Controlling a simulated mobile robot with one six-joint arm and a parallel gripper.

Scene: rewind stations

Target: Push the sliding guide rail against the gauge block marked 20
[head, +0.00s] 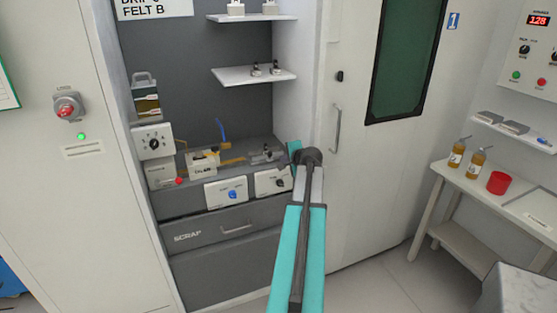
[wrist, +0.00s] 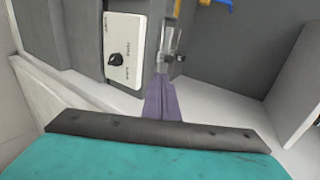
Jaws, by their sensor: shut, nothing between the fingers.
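My gripper (wrist: 161,82) shows in the wrist view as narrow purple-grey fingers held together, empty. Their tips are close to small metal fittings (wrist: 172,58) at the corner of a grey bench unit. In the head view my arm reaches to the right end of the grey bench, and its wrist hides the fingers. Small metal parts (head: 264,156) sit on the bench top just left of my wrist. I cannot tell which of these is the sliding guide rail. No gauge block marked 20 can be read in either view. Whether the fingertips touch the fittings is unclear.
A white panel with a black knob (wrist: 116,60) is left of the fingers; knob panels (head: 226,192) line the bench front above the SCRAP drawer (head: 215,232). A blue lever (head: 221,130) stands on the bench. A white door (head: 350,190) is to the right.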

